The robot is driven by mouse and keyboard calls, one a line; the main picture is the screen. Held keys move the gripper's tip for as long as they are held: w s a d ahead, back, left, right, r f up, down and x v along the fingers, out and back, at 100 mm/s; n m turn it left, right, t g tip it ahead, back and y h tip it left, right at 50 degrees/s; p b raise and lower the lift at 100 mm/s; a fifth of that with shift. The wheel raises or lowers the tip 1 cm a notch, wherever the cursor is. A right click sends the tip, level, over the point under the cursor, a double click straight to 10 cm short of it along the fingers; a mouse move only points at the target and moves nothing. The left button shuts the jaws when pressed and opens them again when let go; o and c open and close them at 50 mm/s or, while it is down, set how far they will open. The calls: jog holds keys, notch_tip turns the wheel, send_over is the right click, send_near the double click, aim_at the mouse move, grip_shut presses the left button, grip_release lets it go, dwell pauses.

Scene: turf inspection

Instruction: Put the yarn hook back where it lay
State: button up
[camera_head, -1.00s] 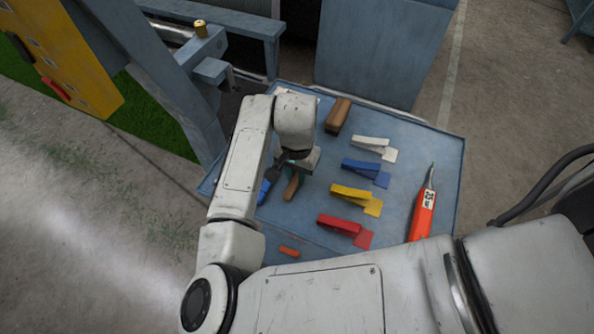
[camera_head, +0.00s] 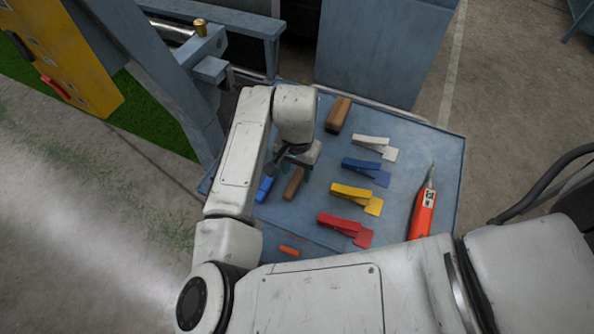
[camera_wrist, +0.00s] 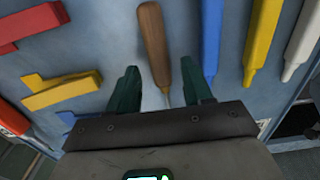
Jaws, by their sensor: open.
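The yarn hook has a brown wooden handle (camera_wrist: 153,42) and a thin metal shank. In the wrist view it appears to lie on the blue tray top (camera_wrist: 115,25), its shank running down between my fingers. My gripper (camera_wrist: 160,82) is open, with one dark green finger on each side of the shank and gaps to both. The hook's tip is hidden behind the gripper body. In the head view the handle (camera_head: 293,183) shows just below my gripper (camera_head: 296,160).
Right of the hook in the wrist view lie blue (camera_wrist: 210,35), yellow (camera_wrist: 262,40) and white (camera_wrist: 302,40) long tools. White, blue, yellow and red clips (camera_head: 345,228), a wooden block (camera_head: 338,114) and an orange-red tool (camera_head: 422,212) lie on the tray.

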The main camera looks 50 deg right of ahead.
aim_at(297, 175)
notch_tip(297, 175, up, 10)
jog(key=shift+r+b, duration=0.25)
jog(key=shift+b, duration=0.2)
dwell(0.4)
